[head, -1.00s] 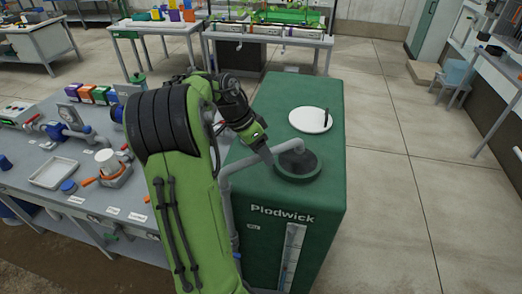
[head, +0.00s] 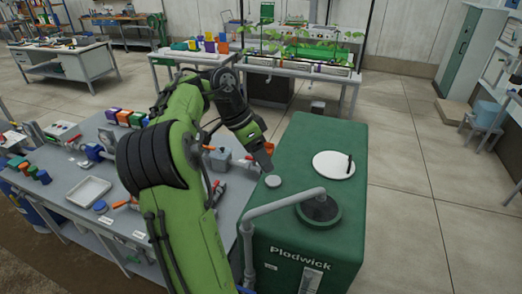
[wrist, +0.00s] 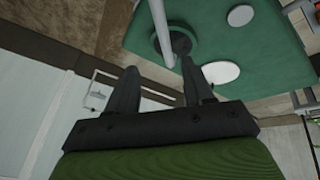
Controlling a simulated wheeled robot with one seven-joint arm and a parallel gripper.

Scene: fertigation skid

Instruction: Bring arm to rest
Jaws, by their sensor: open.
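My green arm reaches forward in the head view, and my gripper (head: 266,162) hangs above the left edge of the green tank marked "Plodwick" (head: 300,135). In the wrist view my gripper (wrist: 157,72) has its two dark fingers spread apart with nothing between them. The tank top (wrist: 205,35) shows beyond the fingers there, apart from them. The head view does not show the fingertips clearly.
A cluttered grey bench (head: 90,190) stands left. Floor (head: 420,200) at right is clear.

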